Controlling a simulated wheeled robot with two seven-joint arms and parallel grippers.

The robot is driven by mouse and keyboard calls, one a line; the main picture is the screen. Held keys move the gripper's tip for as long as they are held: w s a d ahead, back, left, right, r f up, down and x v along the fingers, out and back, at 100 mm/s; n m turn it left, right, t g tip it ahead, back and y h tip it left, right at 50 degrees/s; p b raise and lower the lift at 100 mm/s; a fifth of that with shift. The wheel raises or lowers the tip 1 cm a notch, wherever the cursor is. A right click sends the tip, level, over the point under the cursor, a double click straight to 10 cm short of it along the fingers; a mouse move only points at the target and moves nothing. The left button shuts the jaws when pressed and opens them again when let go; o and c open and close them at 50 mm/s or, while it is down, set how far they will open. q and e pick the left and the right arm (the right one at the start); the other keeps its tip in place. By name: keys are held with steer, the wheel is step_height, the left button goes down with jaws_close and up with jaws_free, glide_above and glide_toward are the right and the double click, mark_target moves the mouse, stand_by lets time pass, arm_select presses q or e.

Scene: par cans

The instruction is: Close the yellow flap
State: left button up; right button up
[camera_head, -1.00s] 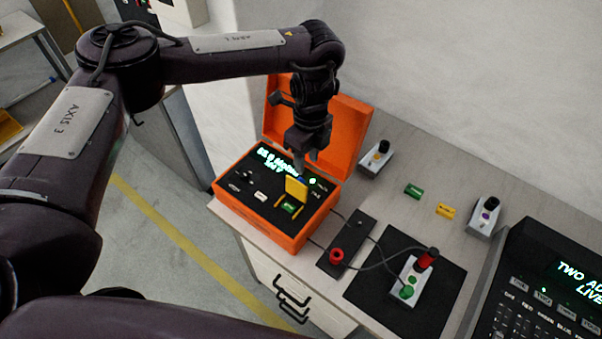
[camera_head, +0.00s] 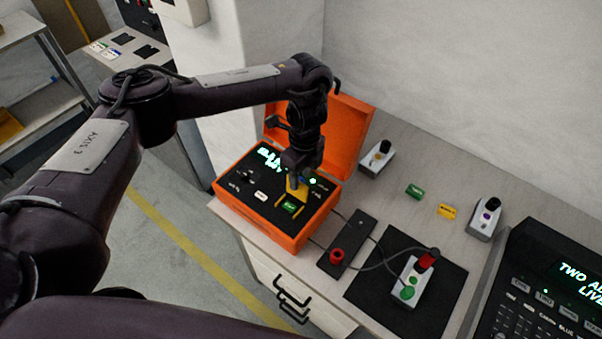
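The yellow flap (camera_head: 303,192) stands raised in the black panel of the open orange case (camera_head: 254,213). A green button (camera_head: 290,208) shows uncovered in front of it, between yellow side pieces. My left gripper (camera_head: 299,180) points down right at the flap and hides its upper part. It looks close to or touching the flap, but I cannot tell which. Its fingers are dark and overlap the panel, so their opening is unclear. My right gripper is not in view.
The case's orange lid (camera_head: 345,130) stands open behind my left gripper. Right of the case are a black strip with a red knob (camera_head: 337,257), a cabled control box (camera_head: 408,284) on a black mat, and a console (camera_head: 545,285). Small control boxes stand farther back.

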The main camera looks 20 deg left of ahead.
arm_select(q)
steer(key=c, duration=0.8)
